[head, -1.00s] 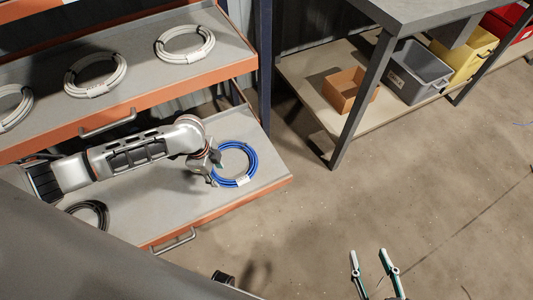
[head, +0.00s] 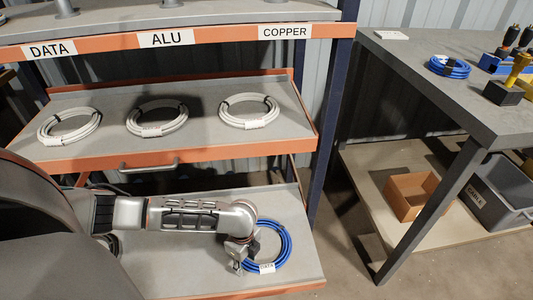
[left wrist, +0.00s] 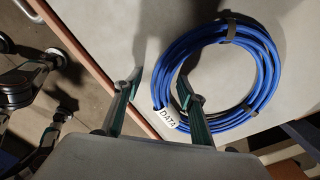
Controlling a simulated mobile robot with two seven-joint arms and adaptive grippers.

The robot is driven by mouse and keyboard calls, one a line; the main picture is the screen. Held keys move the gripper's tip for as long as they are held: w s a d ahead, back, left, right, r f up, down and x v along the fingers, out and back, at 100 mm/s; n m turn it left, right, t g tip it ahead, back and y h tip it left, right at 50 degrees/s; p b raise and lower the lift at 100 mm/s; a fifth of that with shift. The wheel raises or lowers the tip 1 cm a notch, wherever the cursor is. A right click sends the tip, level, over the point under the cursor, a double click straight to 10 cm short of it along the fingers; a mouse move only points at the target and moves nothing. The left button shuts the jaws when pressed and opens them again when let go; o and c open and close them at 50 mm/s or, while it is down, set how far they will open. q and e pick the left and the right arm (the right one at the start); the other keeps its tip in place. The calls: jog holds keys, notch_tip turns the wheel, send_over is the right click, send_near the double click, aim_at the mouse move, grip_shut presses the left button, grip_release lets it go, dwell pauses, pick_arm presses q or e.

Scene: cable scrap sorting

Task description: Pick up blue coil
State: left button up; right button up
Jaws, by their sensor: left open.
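The blue coil (head: 283,262) lies flat on the lower pulled-out shelf, with a white DATA tag on its near side. It also shows in the left wrist view (left wrist: 264,75), with dark ties around it. My left gripper (head: 245,256) is open at the coil's left side. In the left wrist view its fingers (left wrist: 157,108) are apart, one outside the ring and the other over its inner edge near the tag. Whether they touch the coil cannot be told. Silver arm parts show at that view's left edge; my right gripper's fingers cannot be made out.
The shelf above (head: 90,163) holds white coils (head: 250,111), under labels DATA, ALU and COPPER. A dark coil lies partly behind my left arm. A workbench (head: 425,75) at right carries another blue coil (head: 450,66); an orange-brown box (head: 409,205) and grey bin (head: 487,205) stand below.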

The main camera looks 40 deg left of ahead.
pick_arm(q)
jog(key=shift+f, duration=0.35)
jog(key=shift+w+r, duration=0.15)
jog(key=shift+r, duration=0.1)
grip_shut()
